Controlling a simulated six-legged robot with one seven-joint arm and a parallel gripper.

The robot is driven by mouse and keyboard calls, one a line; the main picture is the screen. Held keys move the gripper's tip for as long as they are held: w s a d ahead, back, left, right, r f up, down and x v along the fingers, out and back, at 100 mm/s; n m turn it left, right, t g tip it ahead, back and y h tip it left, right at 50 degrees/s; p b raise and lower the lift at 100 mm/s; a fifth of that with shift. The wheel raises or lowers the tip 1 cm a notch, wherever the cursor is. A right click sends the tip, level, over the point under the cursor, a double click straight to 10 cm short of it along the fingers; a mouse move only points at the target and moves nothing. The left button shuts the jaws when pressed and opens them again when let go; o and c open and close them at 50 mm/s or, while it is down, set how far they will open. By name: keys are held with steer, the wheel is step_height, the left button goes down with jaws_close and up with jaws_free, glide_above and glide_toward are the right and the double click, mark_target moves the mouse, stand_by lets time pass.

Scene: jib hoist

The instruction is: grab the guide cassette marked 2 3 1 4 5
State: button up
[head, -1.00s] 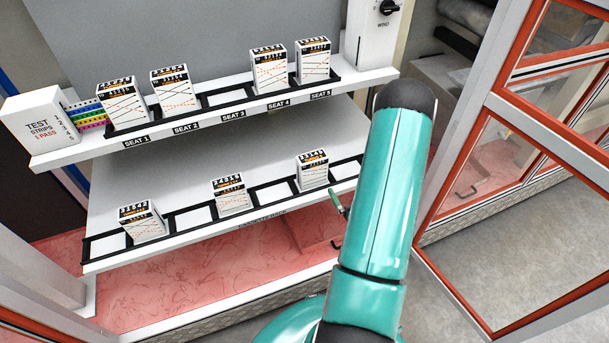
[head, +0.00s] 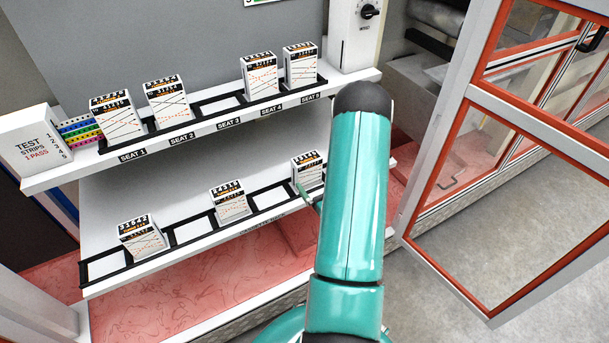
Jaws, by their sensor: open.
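White guide cassettes with black number labels and printed lines stand on two shelves. The lower rack holds a left cassette (head: 142,238), a middle cassette (head: 230,203) and a right cassette (head: 307,170). The numbers are too small to read surely, so I cannot tell which one is marked 2 3 1 4 5. My gripper (head: 304,193) is mostly hidden behind my teal arm. One thin greenish finger shows in front of the right cassette's lower part. I cannot tell whether it touches. No cassette is seen in the gripper.
The upper shelf (head: 60,175) holds several more cassettes in numbered seats; seat 3 (head: 220,103) is empty. A test strips box (head: 35,145) stands at its left end, a white winch box (head: 355,35) at its right. The lower rack has empty slots. An orange-framed glass door (head: 480,210) stands open at right.

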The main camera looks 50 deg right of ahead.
mark_target(310, 171)
steer(key=shift+x, duration=3.85)
steer(key=c, duration=1.1)
steer(key=shift+r, duration=0.1)
